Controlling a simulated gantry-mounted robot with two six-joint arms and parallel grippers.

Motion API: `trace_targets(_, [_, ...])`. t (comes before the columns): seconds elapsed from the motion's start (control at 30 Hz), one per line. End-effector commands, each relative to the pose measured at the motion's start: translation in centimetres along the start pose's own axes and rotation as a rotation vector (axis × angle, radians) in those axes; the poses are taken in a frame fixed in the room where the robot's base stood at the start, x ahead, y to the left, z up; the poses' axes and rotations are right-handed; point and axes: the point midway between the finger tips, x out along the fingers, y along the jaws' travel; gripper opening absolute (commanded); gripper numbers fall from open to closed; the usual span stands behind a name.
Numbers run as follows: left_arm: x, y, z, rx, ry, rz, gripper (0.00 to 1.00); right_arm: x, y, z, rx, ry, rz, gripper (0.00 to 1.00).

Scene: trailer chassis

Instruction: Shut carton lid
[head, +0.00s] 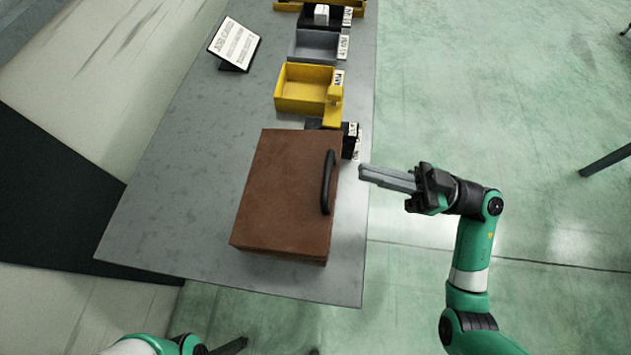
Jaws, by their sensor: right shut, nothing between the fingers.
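The brown carton (283,190) sits on the grey table. Its lid lies flat over the top, and a black curved handle (328,182) runs along its right side. My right gripper (362,172) is shut and empty. It is to the right of the carton, near the table's right edge, pointing left toward the handle with a gap between them. My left gripper (236,346) shows only in part at the bottom edge, below the table's front edge, and its jaws cannot be made out.
Behind the carton stand a yellow bin (303,104), a grey bin (312,58) and small dark bins with labels. A sign (234,45) stands at the back left. The grey table (170,210) is bare left of the carton. Open floor lies to the right.

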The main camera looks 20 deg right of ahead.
Motion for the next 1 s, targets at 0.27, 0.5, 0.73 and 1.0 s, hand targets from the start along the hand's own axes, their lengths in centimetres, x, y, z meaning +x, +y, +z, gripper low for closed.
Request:
trace_targets(0.27, [-1.8, 0.0, 1.6, 0.000, 0.000, 0.000, 0.85, -3.2, 0.4, 0.5, -0.089, -0.008, 0.076, 0.00])
trace_targets(0.5, [-2.2, 0.0, 2.0, 0.000, 0.001, 0.000, 0.85, -1.0, 0.5, 0.7, -0.090, -0.007, 0.069, 0.00])
trace_targets(0.73, [-3.4, 0.0, 3.1, 0.000, 0.000, 0.000, 0.85, 3.9, 0.8, 0.9, -0.091, -0.007, 0.066, 0.00])
trace_targets(1.0, [-5.8, 0.0, 5.3, 0.000, 0.000, 0.000, 0.85, 5.2, 1.2, 3.0, -0.088, -0.006, 0.075, 0.00])
